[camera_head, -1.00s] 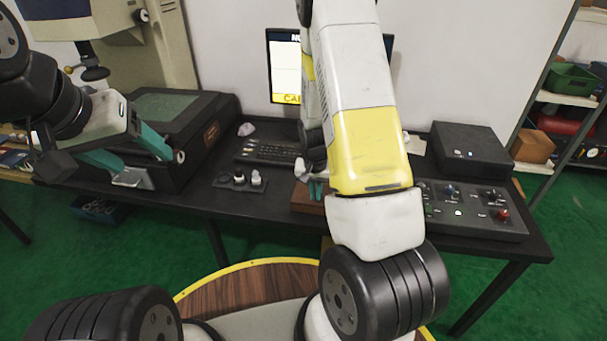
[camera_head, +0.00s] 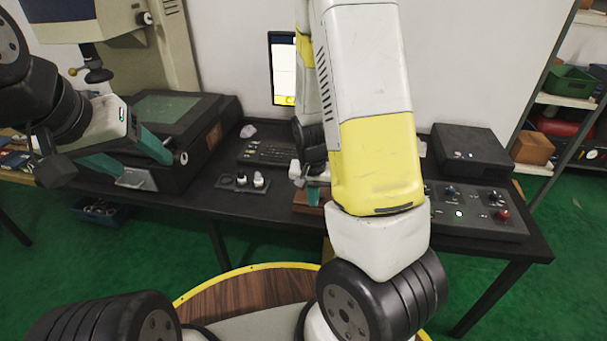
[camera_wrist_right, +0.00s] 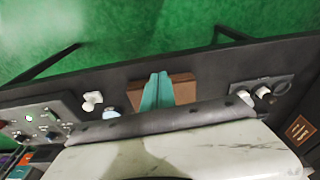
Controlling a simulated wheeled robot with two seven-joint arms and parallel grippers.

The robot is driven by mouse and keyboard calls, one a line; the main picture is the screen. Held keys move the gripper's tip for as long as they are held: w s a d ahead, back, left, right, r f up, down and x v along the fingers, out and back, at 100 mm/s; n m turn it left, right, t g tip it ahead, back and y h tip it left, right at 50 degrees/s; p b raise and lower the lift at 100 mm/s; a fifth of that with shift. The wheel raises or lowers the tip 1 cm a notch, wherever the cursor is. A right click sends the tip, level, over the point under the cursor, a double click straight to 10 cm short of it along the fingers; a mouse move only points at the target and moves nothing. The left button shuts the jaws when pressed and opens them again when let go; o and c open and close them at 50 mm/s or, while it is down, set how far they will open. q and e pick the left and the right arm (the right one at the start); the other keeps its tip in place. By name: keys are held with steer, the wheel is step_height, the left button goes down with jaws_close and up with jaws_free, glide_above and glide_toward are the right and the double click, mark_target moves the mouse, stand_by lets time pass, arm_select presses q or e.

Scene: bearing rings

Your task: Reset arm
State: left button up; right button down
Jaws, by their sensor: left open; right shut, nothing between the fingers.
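My left gripper (camera_head: 146,168) is at the left in the head view, its teal fingers spread apart beside the black machine's front. Nothing shows between them. My right gripper (camera_head: 314,196) hangs over the middle of the table, largely hidden by my right arm. In the right wrist view its teal fingers (camera_wrist_right: 157,92) are together and empty, in front of a brown block (camera_wrist_right: 184,90). The block also shows partly in the head view (camera_head: 303,206). I cannot tell whether the fingers touch it.
A small dark tray (camera_head: 242,183) with ring-like parts lies left of the block. White pieces (camera_wrist_right: 92,100) lie on its other side. A keyboard (camera_head: 268,154), a monitor (camera_head: 283,70), a control panel (camera_head: 470,208) and a black box (camera_head: 470,148) stand on the dark table (camera_head: 200,203).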

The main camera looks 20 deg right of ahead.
steer(key=s+a+r+n+t+y, duration=0.1)
steer(key=s+r, duration=0.3)
steer(key=r, duration=0.5)
steer(key=s+a+r+n+t+y, duration=0.1)
steer(key=s+r, duration=0.4)
steer(key=r, duration=0.5)
steer(key=s+a+r+n+t+y, duration=0.1)
steer(key=s+r, duration=0.4)
steer(key=r, duration=0.5)
steer(key=shift+a+r+n+t, duration=0.2)
steer(key=shift+a+n+t, duration=0.65)
steer(key=shift+n, duration=0.25)
steer(key=shift+s, duration=0.1)
